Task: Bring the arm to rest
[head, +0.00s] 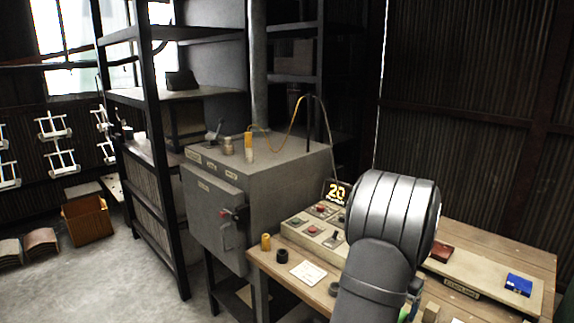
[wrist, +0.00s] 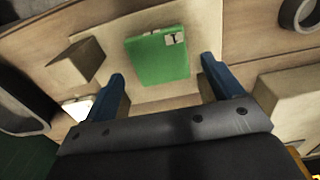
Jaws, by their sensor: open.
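My gripper (wrist: 163,80) shows in the wrist view with its two blue fingers spread wide apart. It is open and nothing is held between the fingers. A green block (wrist: 158,56) lies on a pale board beyond and between the fingertips, apart from them. In the head view my arm rises over the wooden workbench (head: 470,235) at the right, and it hides my gripper there.
A control panel (head: 318,222) with buttons stands on the bench beside my arm. A grey metal cabinet (head: 215,225) adjoins the bench. A dark ring (wrist: 300,13) shows in the wrist view.

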